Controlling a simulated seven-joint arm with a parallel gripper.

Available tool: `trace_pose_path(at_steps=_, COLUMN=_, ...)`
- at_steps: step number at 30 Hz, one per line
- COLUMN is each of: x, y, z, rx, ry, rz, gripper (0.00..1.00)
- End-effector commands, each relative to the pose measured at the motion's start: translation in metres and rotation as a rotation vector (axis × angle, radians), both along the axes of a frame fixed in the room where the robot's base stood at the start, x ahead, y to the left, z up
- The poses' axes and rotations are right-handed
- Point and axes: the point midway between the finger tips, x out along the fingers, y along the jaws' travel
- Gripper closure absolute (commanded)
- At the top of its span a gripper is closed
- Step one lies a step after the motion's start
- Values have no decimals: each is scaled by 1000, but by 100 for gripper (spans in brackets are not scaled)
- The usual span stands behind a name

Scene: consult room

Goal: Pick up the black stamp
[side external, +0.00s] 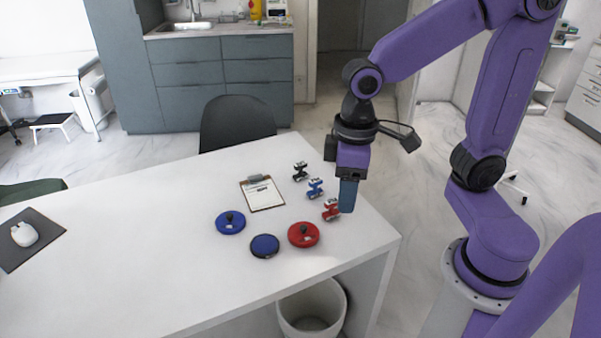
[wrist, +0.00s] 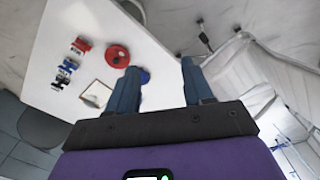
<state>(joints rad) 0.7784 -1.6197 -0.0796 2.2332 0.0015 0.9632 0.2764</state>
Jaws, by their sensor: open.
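The black stamp (side external: 300,170) stands on the white table, right of the clipboard, at the back end of a row of three stamps. It also shows in the wrist view (wrist: 57,83), small at the left. The blue stamp (side external: 315,188) is in the middle of the row and the red stamp (side external: 331,209) is at the front. My gripper (side external: 348,208) points down above the table's right side, beside the red stamp and away from the black one. In the wrist view its two fingers (wrist: 160,82) are wide apart with nothing between them.
A clipboard (side external: 262,194) lies left of the stamps. A blue round object (side external: 230,223), a dark blue pad (side external: 264,246) and a red round object (side external: 303,235) sit in front. A mouse mat (side external: 32,244) is far left. A black chair (side external: 236,122) stands behind the table.

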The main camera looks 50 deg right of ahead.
Motion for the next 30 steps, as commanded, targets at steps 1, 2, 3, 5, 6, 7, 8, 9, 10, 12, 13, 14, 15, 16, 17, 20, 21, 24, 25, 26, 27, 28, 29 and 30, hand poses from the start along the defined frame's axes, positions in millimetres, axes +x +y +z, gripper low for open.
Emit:
trace_pose_path(at_steps=1, x=21, y=4, z=1, rx=-1, ry=2, rz=-95, gripper=49)
trace_pose_path(at_steps=2, x=32, y=5, z=2, rx=-2, ry=4, rz=-152, gripper=49)
trace_pose_path(at_steps=3, x=48, y=6, z=2, rx=-2, ry=6, rz=-226, gripper=49)
trace_pose_path(at_steps=5, x=71, y=6, z=3, rx=-2, ry=7, rz=-337, gripper=49)
trace_pose_path(at_steps=6, x=86, y=5, z=2, rx=0, ry=7, rz=-412, gripper=49)
trace_pose_path(at_steps=7, x=98, y=4, z=2, rx=0, ry=8, rz=-467, gripper=49)
trace_pose_path(at_steps=8, x=109, y=3, z=2, rx=-1, ry=10, rz=-522, gripper=49)
trace_pose_path(at_steps=9, x=125, y=0, z=1, rx=-1, ry=11, rz=-597, gripper=49)
trace_pose_path(at_steps=10, x=136, y=-3, z=0, rx=-1, ry=12, rz=-653, gripper=49)
trace_pose_path(at_steps=12, x=163, y=-11, z=-2, rx=0, ry=12, rz=-783, gripper=49)
trace_pose_path(at_steps=13, x=174, y=-15, z=-3, rx=0, ry=14, rz=-838, gripper=49)
trace_pose_path(at_steps=14, x=185, y=-20, z=-5, rx=-1, ry=15, rz=-893, gripper=49)
trace_pose_path(at_steps=15, x=199, y=-27, z=-7, rx=-1, ry=16, rz=-969, gripper=49)
trace_pose_path(at_steps=16, x=210, y=-32, z=-9, rx=0, ry=17, rz=-1023, gripper=49)
trace_pose_path(at_steps=17, x=220, y=-39, z=-11, rx=1, ry=17, rz=-1079, gripper=49)
trace_pose_path(at_steps=20, x=253, y=-63, z=-18, rx=0, ry=20, rz=-1265, gripper=49)
trace_pose_path(at_steps=21, x=265, y=-73, z=-22, rx=2, ry=21, rz=-1339, gripper=49)
trace_pose_path(at_steps=24, x=292, y=-103, z=-31, rx=3, ry=22, rz=-1525, gripper=49)
trace_pose_path(at_steps=25, x=299, y=-112, z=-34, rx=2, ry=23, rz=-1581, gripper=49)
trace_pose_path(at_steps=26, x=306, y=-122, z=-37, rx=1, ry=25, rz=-1636, gripper=49)
trace_pose_path(at_steps=27, x=315, y=-136, z=-42, rx=3, ry=25, rz=-1711, gripper=49)
trace_pose_path(at_steps=28, x=321, y=-147, z=-45, rx=4, ry=25, rz=-1766, gripper=49)
trace_pose_path(at_steps=29, x=326, y=-158, z=-49, rx=5, ry=26, rz=-1822, gripper=49)
trace_pose_path(at_steps=30, x=333, y=-173, z=-53, rx=4, ry=27, rz=-1895, gripper=49)
